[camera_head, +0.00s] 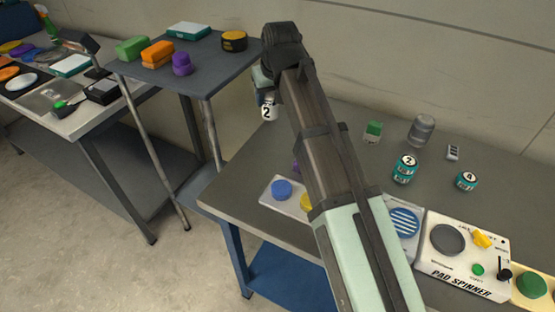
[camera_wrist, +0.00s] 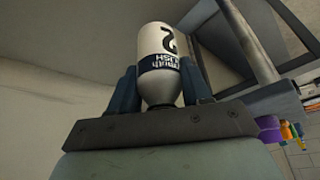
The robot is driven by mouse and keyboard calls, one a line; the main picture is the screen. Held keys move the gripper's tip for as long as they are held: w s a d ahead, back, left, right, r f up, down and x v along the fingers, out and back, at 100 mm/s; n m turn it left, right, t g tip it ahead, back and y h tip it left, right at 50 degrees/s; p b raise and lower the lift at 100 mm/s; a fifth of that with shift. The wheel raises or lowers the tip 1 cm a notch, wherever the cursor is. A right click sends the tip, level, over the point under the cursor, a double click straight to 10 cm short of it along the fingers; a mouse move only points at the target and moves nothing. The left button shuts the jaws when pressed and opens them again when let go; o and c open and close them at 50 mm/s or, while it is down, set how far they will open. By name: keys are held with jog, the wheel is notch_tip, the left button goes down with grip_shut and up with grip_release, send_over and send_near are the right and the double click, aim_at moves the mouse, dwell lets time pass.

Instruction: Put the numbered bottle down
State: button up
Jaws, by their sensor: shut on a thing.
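The numbered bottle (camera_wrist: 162,52) is white with a dark band and a black 2. In the wrist view it sits between the two dark blue fingers of my gripper (camera_wrist: 160,82), which is shut on it. In the head view the bottle (camera_head: 269,110) shows below my gripper (camera_head: 262,88), close to the back left corner of the grey table (camera_head: 238,188). My arm and gripper hide part of it. I cannot tell its height or whether anything is under it.
Two teal cans (camera_head: 404,169) (camera_head: 467,181), a grey canister (camera_head: 422,130) and a green-and-white block (camera_head: 373,131) stand on the table. A pad spinner (camera_head: 465,275) is at the front right. A higher grey stand (camera_head: 215,72) is at the left. The table's middle is partly hidden by my arm.

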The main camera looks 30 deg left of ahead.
jog(key=s+d+f, duration=0.2)
jog(key=s+d, duration=0.2)
jog(key=shift+s+d+f+m, duration=0.15)
jog(key=shift+d+f+m, duration=0.05)
jog(key=shift+d+m, duration=0.1)
jog(key=shift+f, duration=4.85)
jog(key=shift+f, duration=0.1)
jog(key=o, duration=1.1)
jog(key=shift+o, duration=0.2)
jog(key=v, duration=1.2)
jog(key=shift+a, duration=0.15)
